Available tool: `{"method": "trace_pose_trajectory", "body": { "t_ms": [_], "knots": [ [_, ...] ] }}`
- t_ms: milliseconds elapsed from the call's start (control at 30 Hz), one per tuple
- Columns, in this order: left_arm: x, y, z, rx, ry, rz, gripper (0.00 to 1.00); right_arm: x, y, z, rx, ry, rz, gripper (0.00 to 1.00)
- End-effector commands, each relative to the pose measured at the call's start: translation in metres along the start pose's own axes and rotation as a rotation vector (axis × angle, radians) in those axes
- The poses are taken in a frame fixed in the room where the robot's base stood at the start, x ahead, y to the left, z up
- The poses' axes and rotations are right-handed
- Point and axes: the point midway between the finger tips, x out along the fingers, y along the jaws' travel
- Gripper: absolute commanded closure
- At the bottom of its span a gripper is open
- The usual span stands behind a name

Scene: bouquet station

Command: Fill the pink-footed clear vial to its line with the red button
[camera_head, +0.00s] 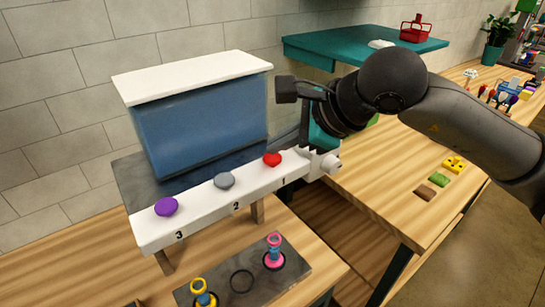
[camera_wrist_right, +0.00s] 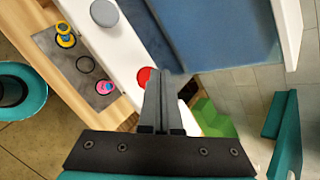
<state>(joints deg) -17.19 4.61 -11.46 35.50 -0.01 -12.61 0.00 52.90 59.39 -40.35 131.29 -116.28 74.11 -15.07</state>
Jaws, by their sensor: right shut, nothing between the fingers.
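The pink-footed clear vial (camera_head: 274,263) stands upright at the right end of a dark plate in the head view, below the button 1 end of the white bar; it also shows in the right wrist view (camera_wrist_right: 104,87). Its liquid level is too small to tell. The red button (camera_head: 272,159) is on the bar at number 1; it shows in the right wrist view (camera_wrist_right: 145,74) beside my fingertips. My right gripper (camera_head: 283,137) is shut and empty, just behind and above the red button in the head view. Whether it touches the button cannot be told. My left gripper is out of view.
A grey button (camera_head: 225,181) and a purple button (camera_head: 166,207) share the white bar (camera_head: 196,209). A blue tank (camera_head: 200,122) with a white lid stands behind. A yellow-footed vial (camera_head: 203,299) and an empty ring (camera_head: 241,281) are left of the pink-footed vial.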

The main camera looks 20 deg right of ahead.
Motion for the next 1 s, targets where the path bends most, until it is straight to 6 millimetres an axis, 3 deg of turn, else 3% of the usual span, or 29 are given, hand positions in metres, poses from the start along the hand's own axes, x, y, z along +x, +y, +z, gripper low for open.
{"method": "trace_pose_trajectory", "body": {
  "t_ms": [1000],
  "knots": [
    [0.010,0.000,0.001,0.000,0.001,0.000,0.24,0.006,0.004,-0.004,0.000,0.000,0.000,1.00]
  ]
}}
